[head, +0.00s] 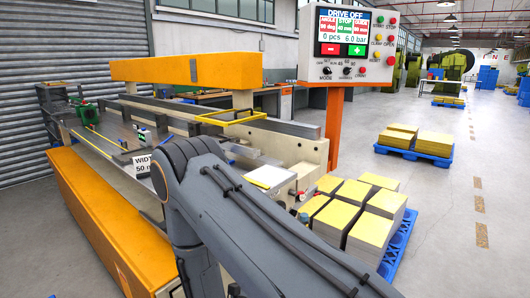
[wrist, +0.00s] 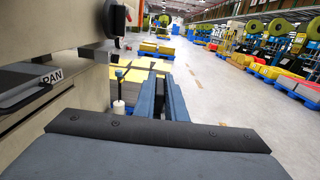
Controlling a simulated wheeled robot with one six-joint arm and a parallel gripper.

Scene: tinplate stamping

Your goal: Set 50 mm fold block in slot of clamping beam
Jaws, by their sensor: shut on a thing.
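In the wrist view my gripper (wrist: 166,80) shows as two blue-grey fingers close together, pointing away from the camera. It is shut on a narrow piece, taken as the fold block; the fingers hide it almost wholly. In the head view my grey arm covers the gripper. The folding machine stands on the left there, with a long grey clamping beam (head: 285,127) below an orange top beam (head: 190,69). The receiving slot cannot be made out.
Yellow-topped sheet stacks (head: 374,228) sit on a blue pallet (head: 400,248) at the right. A control panel (head: 346,45) reads "DRIVE OFF". The floor (head: 470,200) farther right is clear.

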